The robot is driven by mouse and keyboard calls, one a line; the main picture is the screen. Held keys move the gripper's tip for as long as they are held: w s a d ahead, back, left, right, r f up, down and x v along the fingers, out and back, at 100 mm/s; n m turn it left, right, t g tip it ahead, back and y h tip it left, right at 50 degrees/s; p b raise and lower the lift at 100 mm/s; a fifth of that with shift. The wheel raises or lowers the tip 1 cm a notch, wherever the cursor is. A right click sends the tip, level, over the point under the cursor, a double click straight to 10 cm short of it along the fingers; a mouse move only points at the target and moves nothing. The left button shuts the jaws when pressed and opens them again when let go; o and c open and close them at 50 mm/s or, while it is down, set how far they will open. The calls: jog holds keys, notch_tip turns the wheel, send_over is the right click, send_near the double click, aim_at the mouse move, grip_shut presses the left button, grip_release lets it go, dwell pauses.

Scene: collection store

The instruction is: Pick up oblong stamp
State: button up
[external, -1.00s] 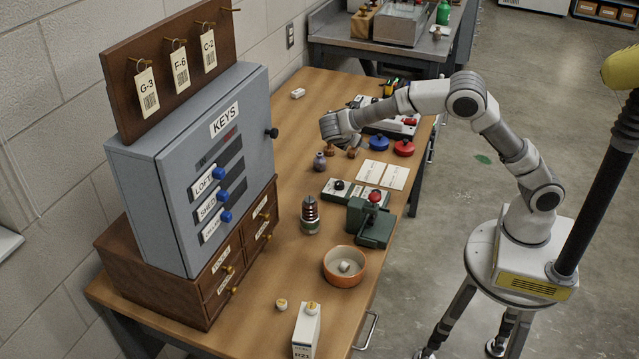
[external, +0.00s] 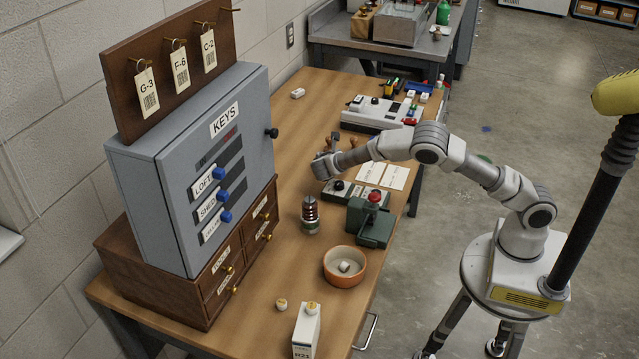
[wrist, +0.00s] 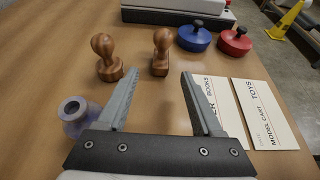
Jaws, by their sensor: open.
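Two wooden stamps stand upright on the table in the wrist view. The right one (wrist: 161,52) has a base that looks straight-sided, perhaps the oblong stamp; the left one (wrist: 106,57) has a base that looks rounder. My gripper (wrist: 159,75) is open and empty, its fingers pointing toward the stamps. The right stamp shows between and beyond the fingertips; the left one is outside the left finger. In the external view my gripper (external: 320,168) is low over the table, on the near side of the stamps, which are small and partly hidden there.
A purple bottle (wrist: 76,115) stands close to the left finger. Blue (wrist: 194,38) and red (wrist: 235,41) round pads lie at the back right. Printed cards (wrist: 262,110) lie right of the gripper. A green press (external: 372,220) and orange bowl (external: 344,266) are nearer the camera.

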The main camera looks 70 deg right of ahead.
jog(key=shift+b+x, duration=1.25)
jog(key=shift+x, duration=2.3)
jog(key=shift+d+r, duration=0.1)
jog(key=shift+r, duration=0.05)
grip_shut()
